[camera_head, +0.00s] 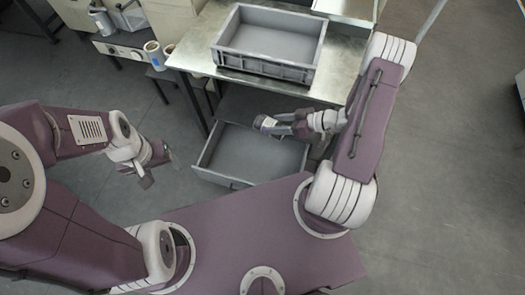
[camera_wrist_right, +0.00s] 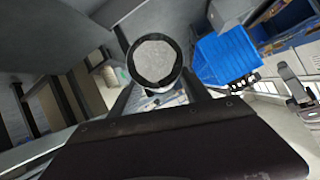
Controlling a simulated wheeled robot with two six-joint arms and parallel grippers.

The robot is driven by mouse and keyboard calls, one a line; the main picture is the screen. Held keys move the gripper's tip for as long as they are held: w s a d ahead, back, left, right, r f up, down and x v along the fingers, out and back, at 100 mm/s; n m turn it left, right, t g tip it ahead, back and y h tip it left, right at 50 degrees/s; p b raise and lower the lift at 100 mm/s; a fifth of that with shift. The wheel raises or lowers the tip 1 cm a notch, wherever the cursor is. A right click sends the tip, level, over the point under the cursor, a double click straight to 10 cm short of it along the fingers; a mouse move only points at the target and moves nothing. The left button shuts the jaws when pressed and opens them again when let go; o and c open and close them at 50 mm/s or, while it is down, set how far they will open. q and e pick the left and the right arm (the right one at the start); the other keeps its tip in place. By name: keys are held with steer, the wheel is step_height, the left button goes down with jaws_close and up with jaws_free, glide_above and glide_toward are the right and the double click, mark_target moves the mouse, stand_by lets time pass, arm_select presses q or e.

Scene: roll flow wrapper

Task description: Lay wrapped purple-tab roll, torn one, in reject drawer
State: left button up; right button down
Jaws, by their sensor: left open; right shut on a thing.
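The roll (camera_head: 265,122) is small in the head view, with a pale end; I cannot make out a purple tab or a tear. In the right wrist view, the roll (camera_wrist_right: 153,62) shows a round grey end face with a dark rim. My right gripper (camera_head: 272,123) is shut on it and holds it over the back part of the open drawer. The drawer (camera_head: 262,162) is grey, pulled out below the table, and looks empty. My left gripper (camera_head: 162,168) is open and empty, left of the drawer and apart from it.
A grey crate (camera_head: 268,73) stands on the metal table (camera_head: 190,57) above the drawer. A machine (camera_head: 125,42) and a pale roll (camera_head: 153,52) are at the back left. A blue bin (camera_wrist_right: 228,55) shows in the right wrist view. The floor on the right is clear.

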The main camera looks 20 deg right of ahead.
steer(key=w+f+n+b, duration=0.1)
steer(key=w+f+b, duration=0.3)
steer(key=f+b, duration=0.9)
steer(key=w+a+f+n+g+b, duration=0.1)
steer(key=w+f+b, duration=0.4)
steer(key=f+b, duration=0.8)
steer(key=w+a+f+n+b, duration=0.1)
steer(key=w+f+b, duration=0.3)
steer(key=f+b, duration=1)
steer(key=shift+w+a+n+g+b, duration=0.2)
steer(key=shift+n+g+b, duration=0.1)
steer(key=shift+b, duration=0.1)
steer(key=shift+f, duration=0.15)
step_height(320, 180, down, 8)
steer(key=b, duration=0.5)
steer(key=shift+f, duration=0.2)
steer(key=shift+f, duration=0.7)
steer(key=shift+c, duration=2.1)
jaws_free()
steer(key=shift+s, duration=0.1)
